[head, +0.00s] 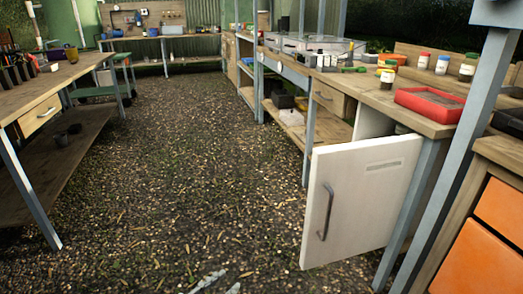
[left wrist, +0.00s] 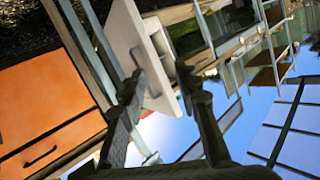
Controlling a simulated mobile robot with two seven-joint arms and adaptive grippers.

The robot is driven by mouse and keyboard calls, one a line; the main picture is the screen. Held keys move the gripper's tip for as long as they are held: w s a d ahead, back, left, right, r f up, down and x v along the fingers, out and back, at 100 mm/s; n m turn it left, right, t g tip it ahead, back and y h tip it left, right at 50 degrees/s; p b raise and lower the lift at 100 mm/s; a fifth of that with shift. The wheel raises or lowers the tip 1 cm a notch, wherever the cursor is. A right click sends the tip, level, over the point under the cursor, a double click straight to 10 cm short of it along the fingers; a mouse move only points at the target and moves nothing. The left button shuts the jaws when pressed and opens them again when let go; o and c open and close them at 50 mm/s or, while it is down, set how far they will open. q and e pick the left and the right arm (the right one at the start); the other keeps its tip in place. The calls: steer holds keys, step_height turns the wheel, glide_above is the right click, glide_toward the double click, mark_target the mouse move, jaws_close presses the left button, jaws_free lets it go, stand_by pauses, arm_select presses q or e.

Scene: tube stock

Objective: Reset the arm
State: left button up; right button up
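My left gripper (head: 221,284) just shows at the bottom edge of the head view, as two light grey tips over the gravel floor. In the left wrist view its two dark fingers (left wrist: 160,82) stand apart with nothing held between them. A white cabinet door (head: 360,200) with a grey handle (head: 327,212) hangs open at the right of the head view, beyond and to the right of the gripper. The door (left wrist: 135,40) also shows tilted in the left wrist view, behind the fingertips. My right gripper is not in view.
A wooden workbench (head: 400,105) with a red tray (head: 430,103) and several small jars runs along the right. An orange drawer unit (head: 475,245) stands at the near right. Another bench (head: 50,85) stands at the left. The gravel floor (head: 190,150) between them is clear.

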arm_select(q)
steer(key=s+a+f+n+g+y, duration=0.1)
steer(key=s+a+f+n+y, duration=0.1)
steer(key=a+f+y, duration=0.6)
steer(key=s+a+f+n+g+y, duration=0.1)
steer(key=s+a+g+y, duration=0.1)
steer(key=s+a, duration=0.5)
steer(key=s+a+n+g+y, duration=0.1)
steer(key=s+a+g+y, duration=0.15)
steer(key=a, duration=0.75)
steer(key=s+a+f+n+g+y, duration=0.1)
steer(key=s+a+g, duration=0.2)
steer(key=s+a, duration=0.45)
steer(key=d+f+n+h, duration=0.1)
steer(key=d+f, duration=0.1)
steer(key=d, duration=0.5)
steer(key=s+d+f+n+h, duration=0.1)
steer(key=d+f+h, duration=0.1)
steer(key=d, duration=0.6)
steer(key=shift+s+f+n, duration=0.3)
steer(key=shift+f+n, duration=0.1)
steer(key=shift+f, duration=0.15)
